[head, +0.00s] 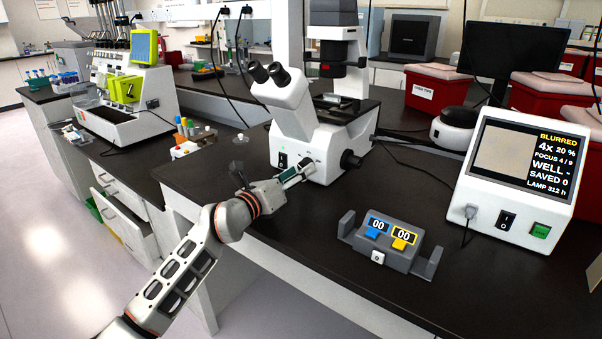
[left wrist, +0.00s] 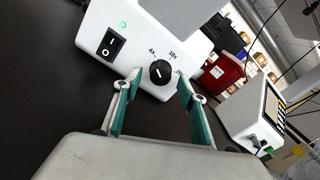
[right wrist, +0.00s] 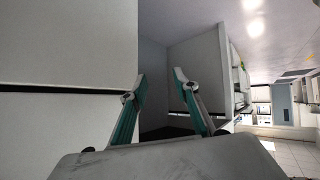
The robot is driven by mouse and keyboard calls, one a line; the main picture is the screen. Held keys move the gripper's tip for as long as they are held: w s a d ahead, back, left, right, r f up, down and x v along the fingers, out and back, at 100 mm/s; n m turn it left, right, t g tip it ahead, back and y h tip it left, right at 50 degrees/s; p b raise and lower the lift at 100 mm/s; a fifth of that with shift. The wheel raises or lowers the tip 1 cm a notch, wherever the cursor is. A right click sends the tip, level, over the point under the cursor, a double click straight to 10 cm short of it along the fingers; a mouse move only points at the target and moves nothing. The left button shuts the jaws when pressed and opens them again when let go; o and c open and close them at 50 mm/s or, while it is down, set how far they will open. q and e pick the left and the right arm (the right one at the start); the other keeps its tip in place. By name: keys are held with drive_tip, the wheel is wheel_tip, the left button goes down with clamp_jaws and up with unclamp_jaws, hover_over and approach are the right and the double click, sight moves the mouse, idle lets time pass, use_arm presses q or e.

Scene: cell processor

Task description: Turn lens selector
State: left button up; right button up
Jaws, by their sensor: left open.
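The lens selector is a black round knob (left wrist: 160,73) on the white microscope front, with 4x and 10x printed above it and a third label partly hidden by a finger. My left gripper (left wrist: 157,92) is open, its teal-padded fingers on either side of the knob; I cannot tell whether they touch it. The screen (head: 518,165) reads BLURRED, 4x, 20 %. My right gripper (right wrist: 159,80) is open and empty, away from the bench top.
A black power switch (left wrist: 111,44) is left of the knob. A grey counter box (head: 388,243) with blue and yellow keys stands at the bench's front. Red bins (head: 436,90) stand behind. White cabinet faces (right wrist: 70,45) are close to my right gripper.

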use_arm(q)
drive_tip(key=shift+w+d+f, duration=0.1)
drive_tip(key=shift+w+d, duration=0.3)
drive_tip(key=shift+w, duration=0.15)
drive_tip(key=shift+w+d, duration=0.1)
use_arm(e)
drive_tip(key=shift+w+r, duration=0.2)
drive_tip(key=shift+w, duration=0.05)
use_arm(q)
drive_tip(key=c, duration=1.1)
use_arm(e)
drive_tip(key=shift+s+f, duration=0.4)
drive_tip(key=shift+s, duration=0.05)
